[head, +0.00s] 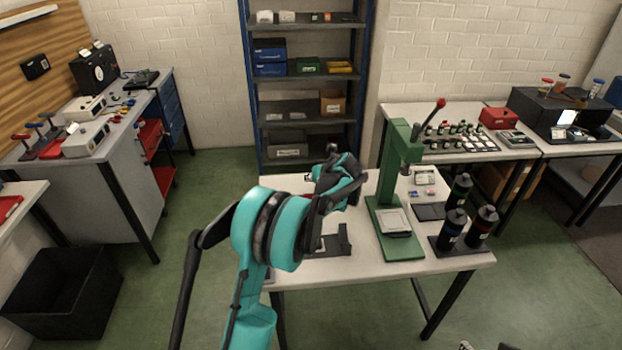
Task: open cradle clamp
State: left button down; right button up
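A dark cradle (343,241) with an upright end block sits on the white table, left of the green press. My teal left arm covers much of it, and I cannot make out its clamp or whether the clamp is open. My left gripper (340,178) is above the table, behind and above the cradle in the picture. The wrist and its dark parts overlap, so its fingers cannot be told apart. I see no cylinder in the cradle; the arm hides part of that area. My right gripper cannot be made out.
The green press (392,190) with a red-knobbed lever stands right of the cradle. Dark bottles (452,228) stand in a holder at the table's right edge. A shelf rack (305,85) stands behind.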

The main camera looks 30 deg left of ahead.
pick_arm(q)
jog(key=shift+d+f, duration=0.1)
jog(key=shift+d, duration=0.05)
jog(key=c, duration=1.7)
grip_release()
jog(key=shift+o, duration=1.4)
jog(key=shift+w+d, duration=0.1)
jog(key=shift+w, duration=0.1)
jog(key=shift+s, duration=0.1)
jog(key=v, duration=1.2)
